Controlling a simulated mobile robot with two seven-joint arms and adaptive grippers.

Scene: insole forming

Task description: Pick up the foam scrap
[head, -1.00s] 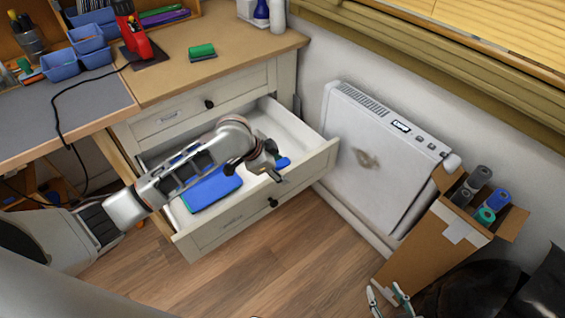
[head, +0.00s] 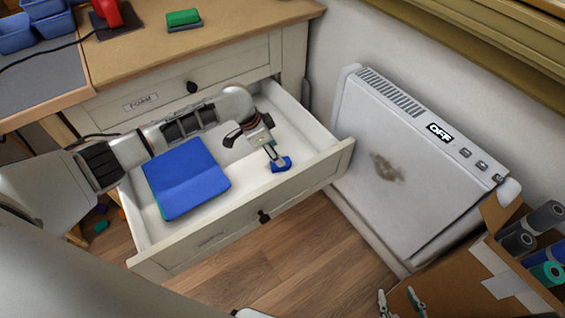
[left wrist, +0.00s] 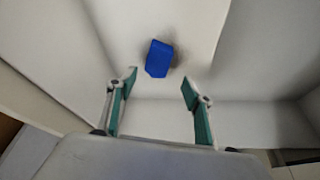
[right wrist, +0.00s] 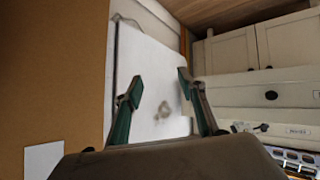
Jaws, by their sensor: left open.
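The foam scrap is a small blue piece (head: 281,164) lying on the white floor of the open drawer (head: 232,232), near its right end. It also shows in the left wrist view as a blue block (left wrist: 159,58), just beyond the fingertips. My left gripper (head: 273,154) is inside the drawer, above and beside the scrap. In the left wrist view its green-padded fingers (left wrist: 159,84) are apart with nothing between them. My right gripper (head: 398,299) is at the bottom of the head view, away from the drawer. In the right wrist view its fingers (right wrist: 160,81) are apart and empty.
A larger blue foam sheet (head: 190,178) lies in the drawer's left part. The drawer walls surround my left gripper. A white heater (head: 400,165) marked OFF leans by the wall. A cardboard box (head: 455,285) with rolls stands at the lower right. A green-topped block (head: 183,18) lies on the desk.

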